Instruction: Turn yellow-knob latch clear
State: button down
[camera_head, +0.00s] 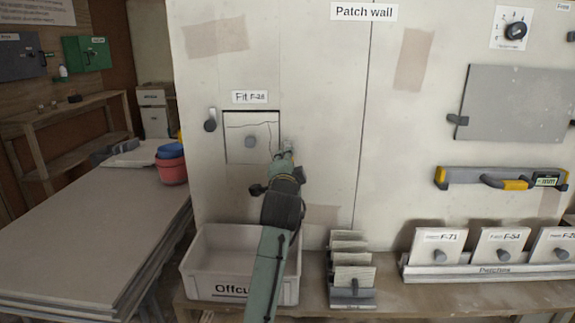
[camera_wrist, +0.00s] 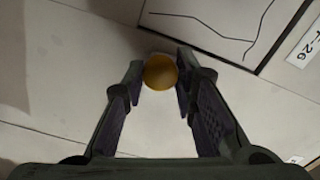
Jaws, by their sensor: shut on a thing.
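The yellow knob (camera_wrist: 160,72) of the latch sits between my two fingertips in the wrist view, just outside the edge of the fitted panel. My gripper (camera_wrist: 158,80) is shut on this knob. In the head view my gripper (camera_head: 285,153) reaches the wall at the right edge of the panel (camera_head: 237,151) and hides the knob and most of that latch. A second latch with a dark knob (camera_head: 210,124) hangs upright left of the panel.
An offcut bin (camera_head: 205,280) stands below the panel. A rack of small boards (camera_head: 351,285) and a row of labelled patches (camera_head: 490,272) stand on the bench to the right. A level (camera_head: 500,180) hangs on the wall. A board-topped table (camera_head: 90,230) is at left.

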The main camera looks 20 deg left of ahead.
jog(key=shift+m, duration=0.6)
jog(key=c, duration=1.3)
grip_release()
jog(key=v, duration=1.2)
